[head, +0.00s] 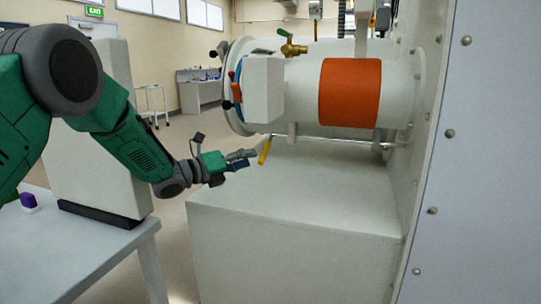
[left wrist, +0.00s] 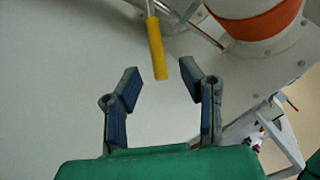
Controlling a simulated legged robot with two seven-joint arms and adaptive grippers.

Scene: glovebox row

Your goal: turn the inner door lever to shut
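The inner door lever (head: 265,150) has a yellow grip and hangs down, slightly tilted, below the round antechamber. In the left wrist view the yellow lever (left wrist: 157,48) shows just beyond the gap between my fingertips. My left gripper (head: 244,160) is close to the lever, on its left in the head view. In the left wrist view my left gripper (left wrist: 160,80) is open, with its fingers apart and nothing between them. I cannot tell whether a fingertip touches the lever. My right gripper is not in view.
The white antechamber (head: 300,85) with an orange band (head: 350,93) lies above a pale box-shaped base (head: 290,200). A metal rod (head: 340,141) runs along under it. A wall panel (head: 480,170) closes off the right. A table (head: 75,245) stands at lower left.

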